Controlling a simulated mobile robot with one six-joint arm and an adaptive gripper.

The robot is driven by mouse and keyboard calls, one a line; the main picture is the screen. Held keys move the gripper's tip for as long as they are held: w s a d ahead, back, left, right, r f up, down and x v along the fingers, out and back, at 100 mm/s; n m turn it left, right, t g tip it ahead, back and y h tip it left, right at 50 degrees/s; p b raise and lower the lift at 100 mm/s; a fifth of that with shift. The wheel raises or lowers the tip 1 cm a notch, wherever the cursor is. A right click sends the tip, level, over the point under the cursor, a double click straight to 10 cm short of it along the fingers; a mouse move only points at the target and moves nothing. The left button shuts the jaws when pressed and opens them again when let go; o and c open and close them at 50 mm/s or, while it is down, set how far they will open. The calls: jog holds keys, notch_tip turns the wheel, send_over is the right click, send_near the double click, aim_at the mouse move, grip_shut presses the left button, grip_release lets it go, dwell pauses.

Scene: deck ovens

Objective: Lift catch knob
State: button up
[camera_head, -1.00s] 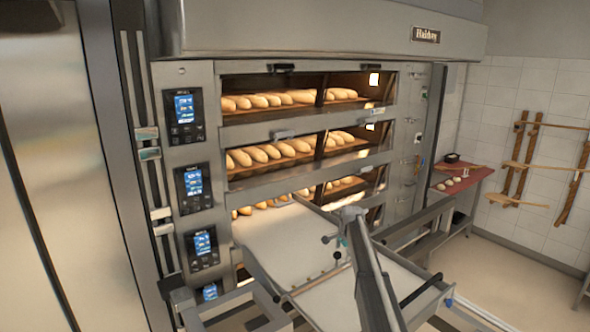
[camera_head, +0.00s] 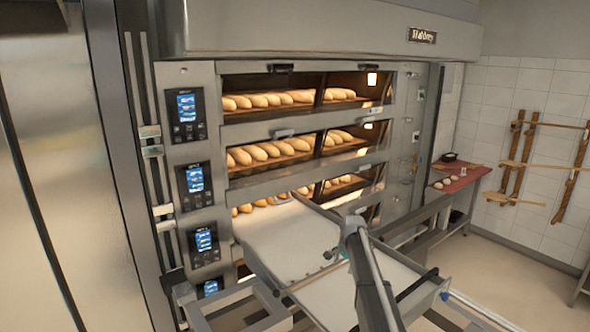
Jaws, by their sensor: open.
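The loader (camera_head: 285,238) with a pale belt slopes from the lower oven deck down toward the lower right. My arm rises from the bottom edge over the loader, and its end hangs above the belt near the middle. My gripper (camera_head: 334,254) is at that end, small and partly hidden by my own wrist; it is open and holds nothing that I can see. A small dark round knob (camera_head: 327,255) shows just left of it. I cannot tell for sure that this is the catch knob, or whether the fingers touch it.
The deck oven (camera_head: 290,176) stands behind, with long loaves in several lit decks and control screens (camera_head: 187,105) on its left. A metal frame (camera_head: 235,312) is at the front. A side table (camera_head: 466,180) with dough pieces stands at the right. The floor (camera_head: 520,262) at the right is clear.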

jog(key=s+a+n+g, duration=0.1)
jog(key=s+n, duration=1)
jog(key=s, duration=2.5)
notch_tip(320, 180, down, 15)
jog(key=s+b, duration=0.2)
jog(key=b, duration=1.3)
jog(key=shift+f+g+h, duration=0.15)
jog(key=shift+g+h, duration=0.25)
